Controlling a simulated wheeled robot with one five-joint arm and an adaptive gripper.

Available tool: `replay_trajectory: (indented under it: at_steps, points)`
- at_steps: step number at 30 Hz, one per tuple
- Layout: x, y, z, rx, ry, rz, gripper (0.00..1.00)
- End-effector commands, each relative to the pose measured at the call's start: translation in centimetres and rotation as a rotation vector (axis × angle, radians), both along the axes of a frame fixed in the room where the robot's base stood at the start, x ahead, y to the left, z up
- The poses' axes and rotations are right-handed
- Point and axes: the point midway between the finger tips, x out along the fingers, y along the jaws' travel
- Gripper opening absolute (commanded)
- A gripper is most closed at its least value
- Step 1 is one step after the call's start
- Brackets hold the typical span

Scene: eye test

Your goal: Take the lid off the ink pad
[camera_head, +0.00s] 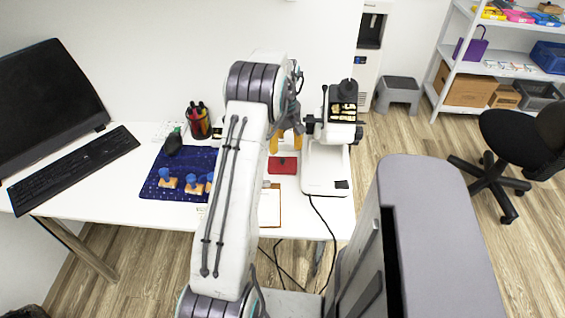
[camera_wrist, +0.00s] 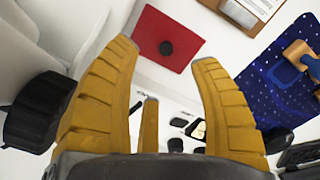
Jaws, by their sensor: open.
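The ink pad (camera_head: 283,166) is a flat red rectangle on the white table, left of a white machine's base. What lies under the lid is hidden. My gripper (camera_head: 286,142) has orange fingers and is above and behind the ink pad in the head view, partly hidden by my arm.
The white machine (camera_head: 325,172) stands close on the right. A blue starry mat (camera_head: 155,180) with several stamps, a pen cup (camera_head: 198,122), a keyboard (camera_head: 75,168) and a monitor (camera_head: 50,95) lie left. A brown-edged board (camera_head: 270,208) is near the front edge.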

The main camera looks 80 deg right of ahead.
Motion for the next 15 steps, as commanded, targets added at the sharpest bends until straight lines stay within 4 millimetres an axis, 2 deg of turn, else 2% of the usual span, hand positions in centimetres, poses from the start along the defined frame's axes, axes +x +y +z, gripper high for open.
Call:
replay_trajectory:
  at_steps: [8, 15]
  points:
    - [0.0, 0.2, -2.2, 0.004, 0.000, -0.001, 0.57]
    - [0.0, 0.4, -5.0, 0.004, 0.000, -0.001, 0.57]
